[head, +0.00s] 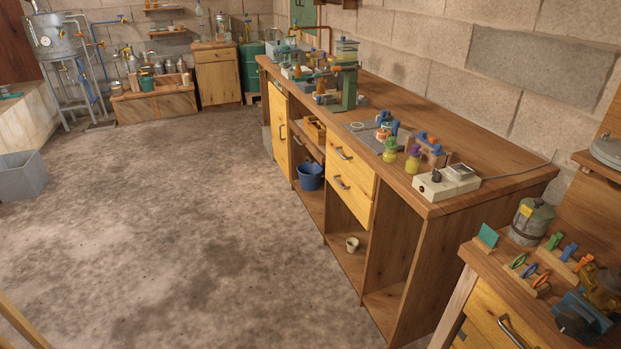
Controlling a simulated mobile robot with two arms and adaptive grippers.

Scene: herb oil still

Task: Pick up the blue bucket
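Neither of my grippers shows in the head view.
A small pale cup (352,244) stands on the bench's lower shelf, nearer than the bucket. A second bench with yellow drawers (497,318) is at the lower right. A grey bin (20,177) stands at the left. The concrete floor (190,220) before the workbench is clear.

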